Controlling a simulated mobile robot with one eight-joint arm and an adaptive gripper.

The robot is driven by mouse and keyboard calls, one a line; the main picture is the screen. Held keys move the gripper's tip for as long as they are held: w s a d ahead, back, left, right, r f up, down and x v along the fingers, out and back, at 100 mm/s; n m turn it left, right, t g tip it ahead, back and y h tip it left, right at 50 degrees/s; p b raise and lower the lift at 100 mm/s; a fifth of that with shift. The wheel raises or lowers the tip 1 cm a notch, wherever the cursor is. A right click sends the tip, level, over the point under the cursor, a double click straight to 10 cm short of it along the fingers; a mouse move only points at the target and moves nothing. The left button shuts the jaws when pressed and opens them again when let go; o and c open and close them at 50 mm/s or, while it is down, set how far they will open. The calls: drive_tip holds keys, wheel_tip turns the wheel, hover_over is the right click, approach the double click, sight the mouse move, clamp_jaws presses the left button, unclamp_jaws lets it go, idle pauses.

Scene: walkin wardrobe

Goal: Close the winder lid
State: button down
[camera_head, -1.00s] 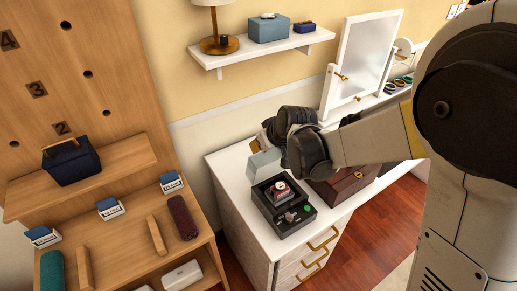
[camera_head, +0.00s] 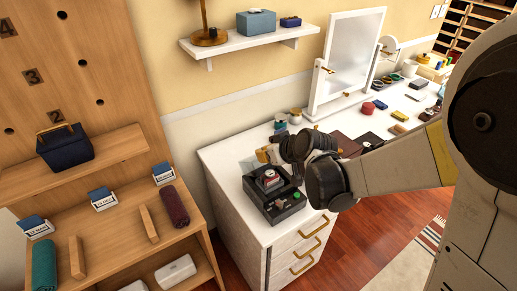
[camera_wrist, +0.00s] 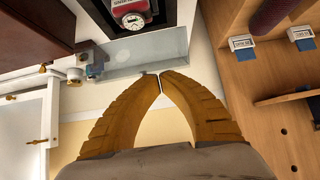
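The winder is a black box (camera_head: 275,203) on the white dresser, with a red-and-white watch (camera_head: 269,178) in it and a green spot on its front. Its lid, a pale see-through panel, stands raised at the back of the box; in the wrist view the lid (camera_wrist: 150,52) spans beside the black box (camera_wrist: 105,15). My gripper (camera_head: 264,155) is behind the box, next to the lid. In the wrist view my gripper's orange fingers (camera_wrist: 160,78) meet at the tips, at the lid's edge. Whether they touch the lid I cannot tell.
A brown box (camera_head: 345,145) stands right of the winder, near my arm. A mirror (camera_head: 350,65) and small jars (camera_head: 295,116) stand behind. A wall shelf (camera_head: 255,42) hangs above. A wooden shelf unit (camera_head: 120,215) is at left.

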drive_tip(key=shift+s+d+f+b, duration=0.65)
drive_tip(key=shift+s+f+b, duration=0.25)
drive_tip(key=shift+f, duration=0.2)
drive_tip(key=shift+s+d+f+b, duration=0.6)
drive_tip(key=shift+s+f+b, duration=0.25)
drive_tip(key=shift+s+f, duration=0.25)
drive_tip(key=shift+s+d+f+b, duration=0.65)
drive_tip(key=shift+s+f+b, duration=0.2)
drive_tip(key=shift+f, duration=0.3)
drive_tip(key=shift+r+p, duration=0.35)
drive_tip(key=s+d+p, duration=0.3)
drive_tip(key=s+d, duration=0.2)
drive_tip(key=s, duration=0.3)
drive_tip(key=s+d+r+m+g+h, duration=0.1)
drive_tip(key=s+d+r+m+h, duration=0.4)
drive_tip(key=s+d+r, duration=0.5)
wheel_tip(320, 180, up, 3)
drive_tip(key=shift+s+d+f+m, duration=0.2)
drive_tip(key=shift+s+m, duration=0.65)
drive_tip(key=shift+m, duration=0.05)
